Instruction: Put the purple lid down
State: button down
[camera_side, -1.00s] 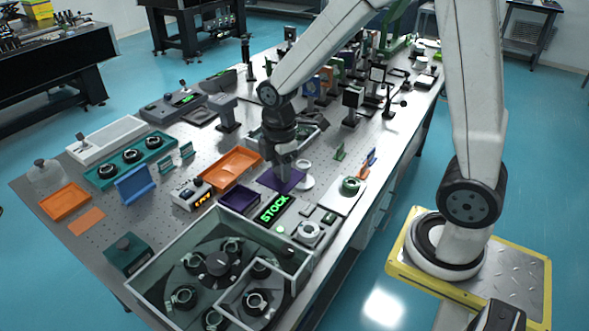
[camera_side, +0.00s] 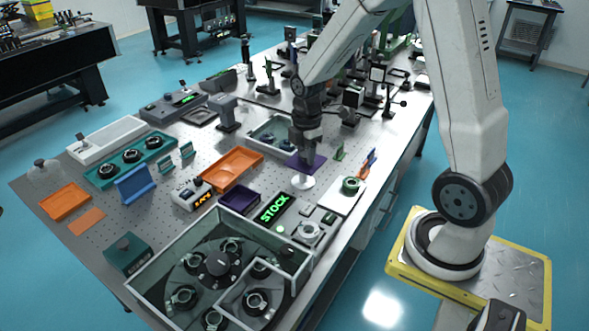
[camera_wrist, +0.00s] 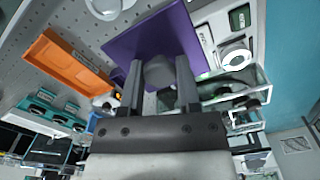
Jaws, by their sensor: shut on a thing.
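The purple lid is a thin flat plate (camera_side: 318,160). My gripper (camera_side: 304,153) is shut on it and holds it over the right part of the optical table, and the fingers hide part of it in the side view. An open purple box (camera_side: 238,197) stands nearer the front, beside the green STOCK sign. The gap under the lid cannot be judged.
A white round piece (camera_side: 303,182) is just in front of the lid. A clear-walled tray (camera_side: 262,138) lies behind left, and an orange tray (camera_side: 232,170) lies left. A white plate with a green ring (camera_side: 349,187) is front right. Optic mounts crowd the back.

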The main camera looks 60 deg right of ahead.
jog(key=shift+w, duration=0.1)
jog(key=w+d+f, duration=0.2)
jog(key=w+f, duration=0.2)
jog(key=w, duration=0.4)
send_over(271, 176)
jog(key=s, duration=0.2)
jog(key=f, duration=0.4)
jog(key=shift+w+a+f, duration=0.2)
jog(key=shift+w+f, duration=0.05)
jog(key=shift+w+d+f, duration=0.1)
jog(key=shift+w+f, duration=0.3)
jog(key=shift+w+f, duration=0.25)
jog(key=shift+f, duration=1.6)
jog(key=shift+f, duration=0.15)
